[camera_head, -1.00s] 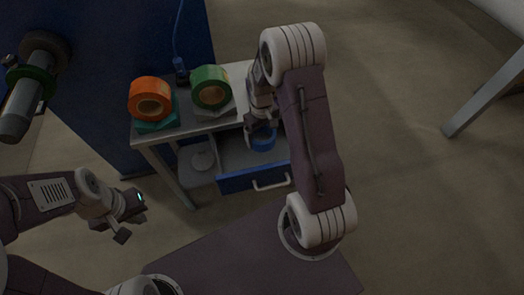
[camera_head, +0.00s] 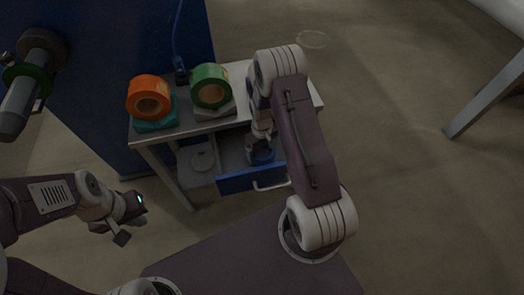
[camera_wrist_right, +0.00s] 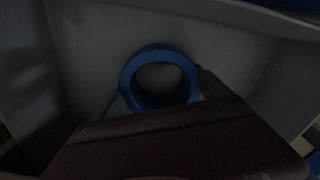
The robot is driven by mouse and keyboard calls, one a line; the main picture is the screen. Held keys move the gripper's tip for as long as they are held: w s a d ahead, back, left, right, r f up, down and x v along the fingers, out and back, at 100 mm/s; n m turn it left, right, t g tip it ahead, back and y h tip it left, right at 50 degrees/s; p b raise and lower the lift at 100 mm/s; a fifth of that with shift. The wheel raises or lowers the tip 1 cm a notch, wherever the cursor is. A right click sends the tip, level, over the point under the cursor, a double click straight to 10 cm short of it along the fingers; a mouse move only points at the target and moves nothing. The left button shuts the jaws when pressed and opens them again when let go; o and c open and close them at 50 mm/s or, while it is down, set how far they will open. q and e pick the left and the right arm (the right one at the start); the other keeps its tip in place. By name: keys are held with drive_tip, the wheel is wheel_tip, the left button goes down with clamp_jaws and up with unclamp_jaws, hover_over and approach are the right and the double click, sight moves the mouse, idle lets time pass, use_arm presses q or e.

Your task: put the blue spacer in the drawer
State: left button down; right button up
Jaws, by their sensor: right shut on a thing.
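The blue spacer (camera_head: 263,156) is a ring inside the open drawer (camera_head: 250,180) with a blue front and white handle. In the right wrist view the spacer (camera_wrist_right: 160,54) stands out against the grey inside of the drawer (camera_wrist_right: 90,60). My right gripper (camera_head: 262,143) reaches down into the drawer and is shut on the spacer; the wrist housing hides the spacer's near part. I cannot tell whether the spacer touches the drawer floor. My left gripper (camera_head: 118,228) hangs away from the table at the left; its jaw gap is unclear.
An orange roll (camera_head: 149,97) on a teal block and a green roll (camera_head: 211,86) on a pale block stand on the table (camera_head: 190,128). A blue panel (camera_head: 100,90) with a roller (camera_head: 30,78) rises at the left. A table leg (camera_head: 485,95) is at the right.

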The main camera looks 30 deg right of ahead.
drive_tip(key=o, duration=1.4)
drive_tip(key=shift+f, duration=0.1)
